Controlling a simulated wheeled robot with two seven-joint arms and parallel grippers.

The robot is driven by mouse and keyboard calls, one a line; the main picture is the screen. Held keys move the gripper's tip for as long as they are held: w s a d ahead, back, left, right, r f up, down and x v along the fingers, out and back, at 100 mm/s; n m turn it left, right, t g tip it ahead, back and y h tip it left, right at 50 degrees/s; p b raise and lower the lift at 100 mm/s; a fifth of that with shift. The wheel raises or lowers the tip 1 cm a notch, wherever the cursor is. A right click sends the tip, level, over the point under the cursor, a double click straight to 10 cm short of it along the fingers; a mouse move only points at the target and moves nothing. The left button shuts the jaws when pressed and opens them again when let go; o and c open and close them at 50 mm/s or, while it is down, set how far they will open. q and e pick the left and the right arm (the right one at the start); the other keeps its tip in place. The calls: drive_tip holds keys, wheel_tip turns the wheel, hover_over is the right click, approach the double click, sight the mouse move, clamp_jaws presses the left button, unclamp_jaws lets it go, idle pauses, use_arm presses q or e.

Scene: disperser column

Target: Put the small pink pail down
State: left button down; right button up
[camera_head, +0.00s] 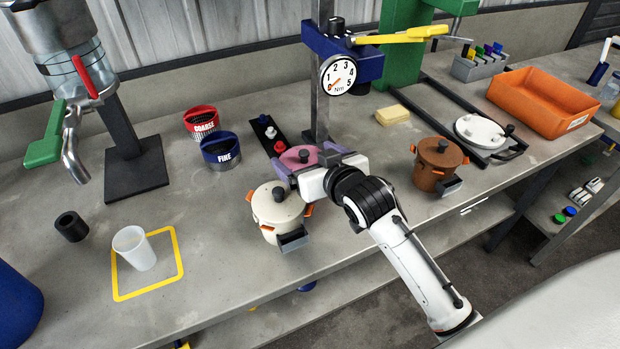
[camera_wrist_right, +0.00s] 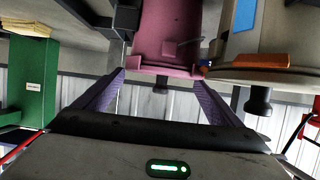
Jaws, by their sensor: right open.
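The small pink pail (camera_head: 297,158) is behind the cream pail on the bench, beside the post, with its dark-knobbed lid on. In the right wrist view the pail (camera_wrist_right: 165,35) appears upside down, beyond the fingertips. My right gripper (camera_head: 306,161) has its lavender fingers spread near the lid, and in the wrist view (camera_wrist_right: 160,82) a gap shows between them, with nothing gripped. The gripper and cream pail hide most of the pink pail in the head view, so its base cannot be seen there. My left gripper is out of view.
The cream pail (camera_head: 277,213) stands close in front, and the brown pail (camera_head: 438,166) to the right. A post with a dial (camera_head: 338,75) rises just behind. A white cup (camera_head: 134,249) stands in a yellow square at left. Bare bench lies between the square and cream pail.

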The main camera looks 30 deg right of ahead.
sight(297, 151)
drive_tip(key=shift+x, duration=2.4)
drive_tip(key=shift+s+a+f, duration=0.1)
drive_tip(key=c, duration=1.6)
drive_tip(key=shift+r, duration=0.25)
drive_tip(key=shift+c, duration=0.7)
